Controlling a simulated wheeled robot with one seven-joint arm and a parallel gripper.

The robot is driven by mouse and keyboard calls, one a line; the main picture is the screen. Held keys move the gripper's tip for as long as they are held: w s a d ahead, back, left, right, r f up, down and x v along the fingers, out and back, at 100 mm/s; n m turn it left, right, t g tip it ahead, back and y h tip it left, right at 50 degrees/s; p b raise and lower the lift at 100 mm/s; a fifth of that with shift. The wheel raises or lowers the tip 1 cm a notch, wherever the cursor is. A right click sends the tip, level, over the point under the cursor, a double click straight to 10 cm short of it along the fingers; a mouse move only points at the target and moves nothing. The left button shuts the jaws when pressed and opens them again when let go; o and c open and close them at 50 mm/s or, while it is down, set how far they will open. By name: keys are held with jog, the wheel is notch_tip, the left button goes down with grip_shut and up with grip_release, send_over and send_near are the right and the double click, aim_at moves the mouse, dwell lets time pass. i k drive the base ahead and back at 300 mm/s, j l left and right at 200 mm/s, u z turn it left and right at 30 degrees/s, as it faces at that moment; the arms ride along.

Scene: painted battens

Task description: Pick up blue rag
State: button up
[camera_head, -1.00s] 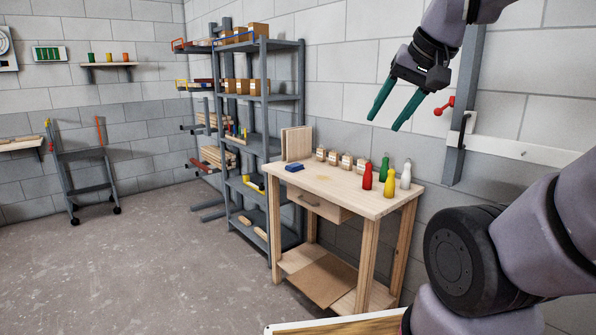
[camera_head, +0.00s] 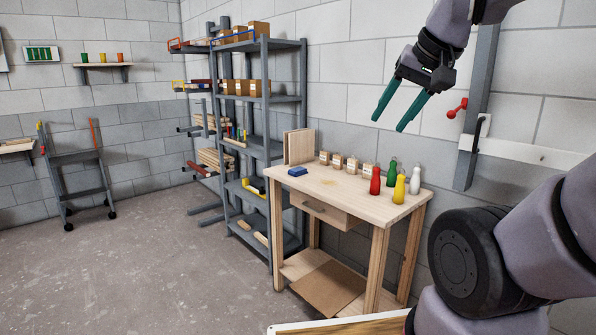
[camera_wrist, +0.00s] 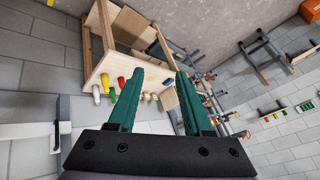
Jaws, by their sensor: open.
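The blue rag (camera_head: 298,171) is a small folded blue pad lying on the left end of the wooden workbench top (camera_head: 345,190) in the head view. My gripper (camera_head: 388,119) has two green fingers, spread apart with nothing between them. It hangs in the air above and to the right of the rag, clear of the bench.
Red (camera_head: 375,181), yellow (camera_head: 399,188), green and white bottles stand at the bench's right end. Several small boxes (camera_head: 338,162) line its back, beside upright boards (camera_head: 298,146). A grey shelf rack (camera_head: 262,120) stands behind to the left. The floor (camera_head: 140,270) at left is clear.

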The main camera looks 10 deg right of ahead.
aim_at(298, 171)
jog(key=i+j+z, duration=0.1)
jog(key=i+j, duration=0.25)
jog(key=i+j+z, duration=0.1)
jog(key=i+j, duration=0.25)
jog(key=i+j+z, duration=0.1)
jog(key=i+j, duration=0.3)
jog(key=i+j+z, duration=0.1)
jog(key=i+j, duration=0.25)
jog(key=i+j+z, duration=0.1)
jog(key=i+j, duration=0.25)
jog(key=j, duration=0.2)
jog(key=i+j+z, duration=0.1)
jog(key=i+j, duration=0.2)
jog(key=j, duration=0.15)
jog(key=i+j+z, duration=0.15)
jog(key=i+j, duration=0.15)
jog(key=j, duration=0.2)
